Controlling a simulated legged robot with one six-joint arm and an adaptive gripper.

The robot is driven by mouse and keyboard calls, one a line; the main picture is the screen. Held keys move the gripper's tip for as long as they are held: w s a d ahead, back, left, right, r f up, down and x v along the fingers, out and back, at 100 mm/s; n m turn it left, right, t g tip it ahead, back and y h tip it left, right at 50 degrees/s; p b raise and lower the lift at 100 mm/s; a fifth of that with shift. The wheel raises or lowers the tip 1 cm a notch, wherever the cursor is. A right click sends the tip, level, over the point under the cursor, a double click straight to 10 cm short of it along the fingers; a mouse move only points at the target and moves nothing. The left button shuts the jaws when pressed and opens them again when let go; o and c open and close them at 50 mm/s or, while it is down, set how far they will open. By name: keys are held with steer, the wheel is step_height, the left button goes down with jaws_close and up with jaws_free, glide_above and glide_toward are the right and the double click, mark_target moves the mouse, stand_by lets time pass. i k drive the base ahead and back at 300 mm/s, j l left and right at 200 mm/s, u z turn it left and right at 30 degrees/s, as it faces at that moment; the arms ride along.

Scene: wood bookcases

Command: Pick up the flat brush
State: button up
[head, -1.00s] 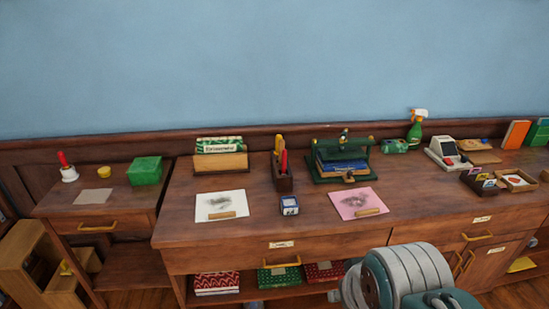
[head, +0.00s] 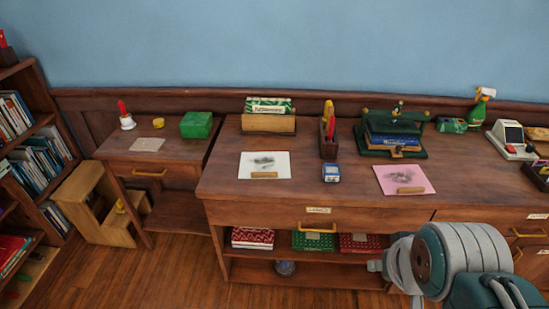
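I cannot make out a flat brush for certain. A dark wooden holder (head: 328,146) stands upright on the long desk (head: 320,185). It holds a yellow item (head: 327,110) and a red item (head: 331,127), too small to identify. My grey and teal arm shows at the lower right, in front of the desk, apart from these things. My gripper's fingers are not in view.
A small side desk (head: 165,150) bears a bell (head: 126,121) and a green box (head: 196,125). A wooden step stool (head: 88,210) and a bookcase (head: 30,140) stand at the left. The wooden floor (head: 175,275) in front of the side desk is clear.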

mark_target(331, 111)
steer(key=i, duration=1.2)
